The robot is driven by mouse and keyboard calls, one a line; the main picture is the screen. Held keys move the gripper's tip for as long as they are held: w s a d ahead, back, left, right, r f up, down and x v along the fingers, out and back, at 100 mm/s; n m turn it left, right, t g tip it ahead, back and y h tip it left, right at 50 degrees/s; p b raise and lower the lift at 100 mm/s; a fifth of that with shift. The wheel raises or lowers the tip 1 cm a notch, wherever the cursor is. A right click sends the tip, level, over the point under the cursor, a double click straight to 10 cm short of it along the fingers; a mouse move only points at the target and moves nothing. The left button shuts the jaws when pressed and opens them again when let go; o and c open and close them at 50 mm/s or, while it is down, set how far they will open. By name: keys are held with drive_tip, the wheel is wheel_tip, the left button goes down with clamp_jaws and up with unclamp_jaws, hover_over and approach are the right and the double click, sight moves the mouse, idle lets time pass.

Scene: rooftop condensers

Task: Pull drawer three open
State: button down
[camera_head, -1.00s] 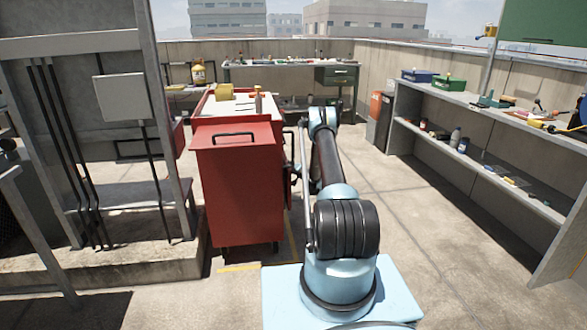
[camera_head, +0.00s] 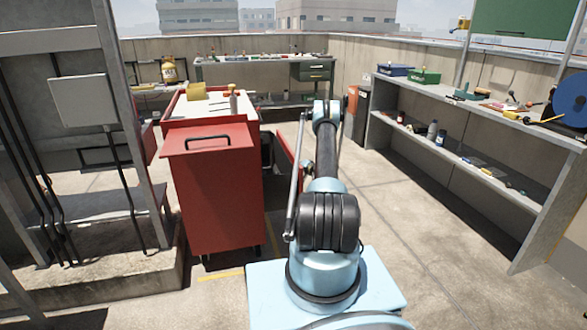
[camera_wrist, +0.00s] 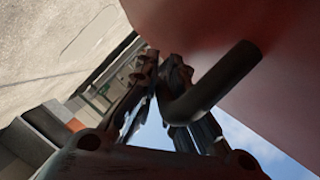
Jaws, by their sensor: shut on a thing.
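The red tool cart (camera_head: 215,205) stands left of my arm in the head view. A red drawer (camera_head: 287,185) juts out from its right side, with a dark gap between its front and the cart body. No number is readable on it. In the wrist view, the red drawer front (camera_wrist: 285,70) fills the upper right and its black bar handle (camera_wrist: 222,78) passes into my gripper (camera_wrist: 162,78). The gripper's fingers are shut on this handle. In the head view, my gripper is largely hidden beside the cart, behind my arm.
A grey shelf unit (camera_head: 470,133) with tools stands at the right. A workbench (camera_head: 235,63) is along the back wall. A grey metal frame (camera_head: 75,120) stands at the left. Open concrete floor (camera_head: 410,220) lies between my arm and the shelf.

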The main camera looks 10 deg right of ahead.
drive_tip(key=shift+d, duration=0.3)
drive_tip(key=c, duration=2)
unclamp_jaws()
drive_tip(key=shift+o, duration=0.2)
drive_tip(key=shift+a, duration=0.1)
drive_tip(key=shift+s, duration=0.1)
drive_tip(key=v, duration=1.2)
